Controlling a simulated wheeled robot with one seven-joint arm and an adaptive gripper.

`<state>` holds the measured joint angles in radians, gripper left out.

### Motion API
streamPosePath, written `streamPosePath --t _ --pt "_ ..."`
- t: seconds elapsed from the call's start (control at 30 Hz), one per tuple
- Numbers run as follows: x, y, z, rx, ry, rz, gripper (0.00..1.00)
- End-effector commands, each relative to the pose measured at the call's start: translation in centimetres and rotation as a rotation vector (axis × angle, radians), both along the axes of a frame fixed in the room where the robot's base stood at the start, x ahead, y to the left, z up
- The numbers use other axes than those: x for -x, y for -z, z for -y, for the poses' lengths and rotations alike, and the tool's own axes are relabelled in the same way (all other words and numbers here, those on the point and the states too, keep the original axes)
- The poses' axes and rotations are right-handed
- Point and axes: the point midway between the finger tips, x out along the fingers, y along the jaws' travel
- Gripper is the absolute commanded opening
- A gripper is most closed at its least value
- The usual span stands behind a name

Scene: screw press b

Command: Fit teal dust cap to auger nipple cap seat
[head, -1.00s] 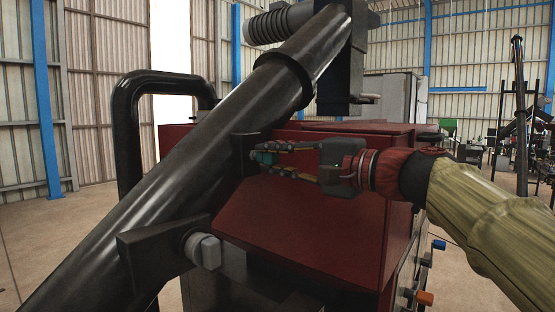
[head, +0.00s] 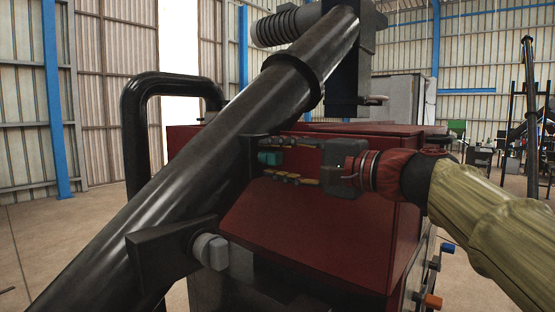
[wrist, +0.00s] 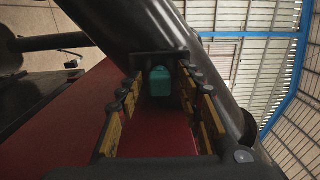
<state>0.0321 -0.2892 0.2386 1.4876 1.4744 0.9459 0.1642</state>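The teal dust cap (head: 269,158) is at the side of the black auger tube (head: 190,170), against a dark bracket (head: 248,156). It also shows in the wrist view (wrist: 160,81), beyond my fingertips and apart from both fingers. My gripper (head: 276,160) is open, one finger above and one below the cap's level in the head view. In the wrist view the fingers stand left and right with a clear gap. The nipple seat itself is hidden, behind the cap or bracket; I cannot tell how deep the cap sits.
The red machine housing (head: 310,230) lies just below and behind my gripper. A grey-ended fitting (head: 211,251) sticks out lower on the tube. A black bent pipe (head: 135,130) stands at the left.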

Motion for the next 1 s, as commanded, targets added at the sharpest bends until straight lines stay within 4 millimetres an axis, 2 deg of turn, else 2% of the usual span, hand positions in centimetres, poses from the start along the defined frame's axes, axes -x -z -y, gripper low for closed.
streamPosePath --t 0.3,0.47,0.8,1.0 --pt "0.0 0.0 0.0 0.0 0.0 0.0 0.4" --pt "0.6 0.0 0.9 0.001 0.002 0.001 0.4" --pt "4.4 0.0 5.9 0.0 0.005 0.0 0.4" --pt "6.2 0.0 8.2 0.0 0.004 0.0 0.4"
